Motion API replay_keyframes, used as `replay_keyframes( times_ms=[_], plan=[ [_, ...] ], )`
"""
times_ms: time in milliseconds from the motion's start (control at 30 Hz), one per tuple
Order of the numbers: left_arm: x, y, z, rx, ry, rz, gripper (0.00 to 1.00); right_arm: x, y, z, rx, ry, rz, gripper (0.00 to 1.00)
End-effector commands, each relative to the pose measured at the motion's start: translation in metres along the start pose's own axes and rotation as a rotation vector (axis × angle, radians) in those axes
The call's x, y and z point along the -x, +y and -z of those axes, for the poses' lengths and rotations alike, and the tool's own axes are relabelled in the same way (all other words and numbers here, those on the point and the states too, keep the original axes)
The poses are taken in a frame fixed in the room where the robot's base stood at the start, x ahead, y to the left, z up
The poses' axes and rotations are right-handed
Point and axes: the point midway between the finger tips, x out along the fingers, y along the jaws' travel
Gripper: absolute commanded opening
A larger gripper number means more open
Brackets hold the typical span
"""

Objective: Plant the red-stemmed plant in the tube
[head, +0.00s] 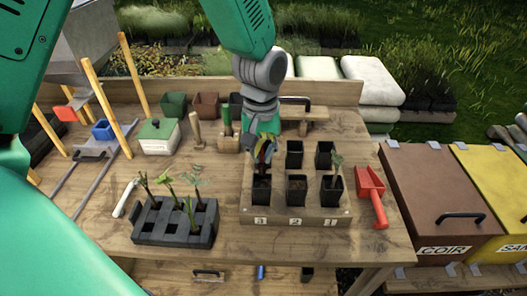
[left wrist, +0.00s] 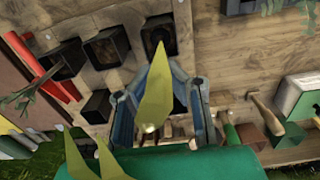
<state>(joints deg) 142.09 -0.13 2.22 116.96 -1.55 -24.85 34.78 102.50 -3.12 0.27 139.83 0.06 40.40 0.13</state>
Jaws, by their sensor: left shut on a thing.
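My left gripper (head: 262,143) is shut on the red-stemmed plant (head: 263,160) at the front left tube (head: 261,190), by label 3. The dark red stem points down at this tube's mouth; whether its lower end is inside I cannot tell. In the left wrist view the gripper (left wrist: 160,125) has pointed green leaves (left wrist: 154,90) in front of it, hiding the stem. The tube (left wrist: 160,32) shows beyond them. The wooden tube stand (head: 296,216) holds several black square tubes. The front right tube (head: 331,188) has a plant in it. My right gripper is not in view.
A black tray (head: 172,238) with several seedlings stands at the front left. A red scoop (head: 372,196) lies right of the stand. A white and green box (head: 159,136), a wooden mallet (head: 196,130) and pots (head: 205,105) stand behind. The brown COIR bin (head: 438,190) is at the right.

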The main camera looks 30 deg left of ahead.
Motion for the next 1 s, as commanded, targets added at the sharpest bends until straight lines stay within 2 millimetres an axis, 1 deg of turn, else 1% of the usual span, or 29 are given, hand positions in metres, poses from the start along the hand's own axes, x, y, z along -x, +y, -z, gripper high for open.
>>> replay_keyframes(
  times_ms=[33,100,500,667,1000],
  plan=[
    [-0.007,0.000,0.000,0.000,0.000,0.000,0.00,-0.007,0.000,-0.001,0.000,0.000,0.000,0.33],
    [-0.012,0.000,0.000,0.000,-0.001,0.000,0.00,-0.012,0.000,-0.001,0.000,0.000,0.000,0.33],
    [-0.035,0.000,0.001,0.000,-0.001,0.001,0.00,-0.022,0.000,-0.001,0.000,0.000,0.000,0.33],
    [-0.039,0.000,0.001,0.000,0.000,0.001,0.00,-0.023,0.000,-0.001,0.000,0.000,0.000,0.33],
    [-0.038,0.000,0.001,0.000,0.000,0.001,0.00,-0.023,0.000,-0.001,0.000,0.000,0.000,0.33]
  ],
)
